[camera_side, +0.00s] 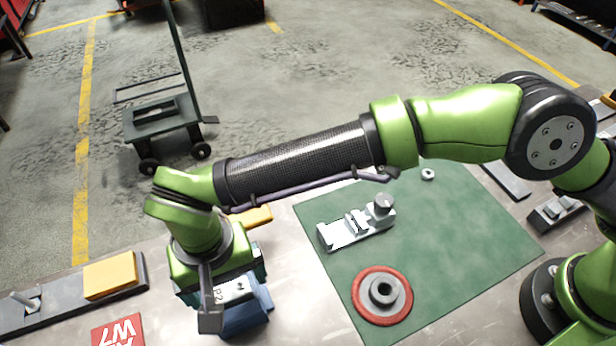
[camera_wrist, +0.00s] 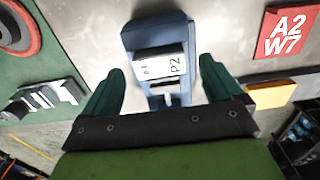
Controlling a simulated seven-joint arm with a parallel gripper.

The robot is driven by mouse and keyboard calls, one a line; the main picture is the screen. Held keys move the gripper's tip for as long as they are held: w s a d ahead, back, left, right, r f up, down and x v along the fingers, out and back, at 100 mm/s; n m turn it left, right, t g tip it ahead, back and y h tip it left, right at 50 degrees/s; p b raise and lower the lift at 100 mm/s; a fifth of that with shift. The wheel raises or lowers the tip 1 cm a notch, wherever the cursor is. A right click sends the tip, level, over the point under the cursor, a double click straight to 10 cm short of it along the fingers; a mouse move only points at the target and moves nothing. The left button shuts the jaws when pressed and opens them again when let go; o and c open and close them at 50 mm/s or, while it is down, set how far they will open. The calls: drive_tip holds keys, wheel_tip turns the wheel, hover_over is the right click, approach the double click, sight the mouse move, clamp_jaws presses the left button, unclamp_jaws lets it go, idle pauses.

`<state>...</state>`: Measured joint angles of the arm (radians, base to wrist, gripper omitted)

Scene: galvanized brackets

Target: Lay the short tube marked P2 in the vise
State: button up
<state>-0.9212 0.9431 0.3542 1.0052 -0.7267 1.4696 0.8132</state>
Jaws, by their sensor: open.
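The pale short tube marked P2 (camera_wrist: 172,66) sits on a blue holder (camera_wrist: 150,28) in the wrist view; its marking also shows in the side view (camera_side: 219,294). My gripper (camera_wrist: 161,69) is open, with one teal finger on each side of the tube. I cannot tell whether the fingers touch it. The silver vise (camera_side: 340,234) lies on the green mat, right of my gripper in the side view, with a dark round knob at its far end. It also shows at the left of the wrist view (camera_wrist: 38,99). My wrist hides part of the blue holder in the side view.
A red ring with a grey flanged part (camera_side: 382,292) stands on the green mat (camera_side: 450,235) in front of the vise. A yellow block (camera_side: 110,275) and a red A2 W7 card (camera_side: 118,332) lie to the left. A small nut (camera_side: 428,174) lies behind the vise.

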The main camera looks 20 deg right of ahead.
wheel_tip(320, 180, up, 15)
drive_tip(key=shift+f, duration=0.1)
idle(0.4)
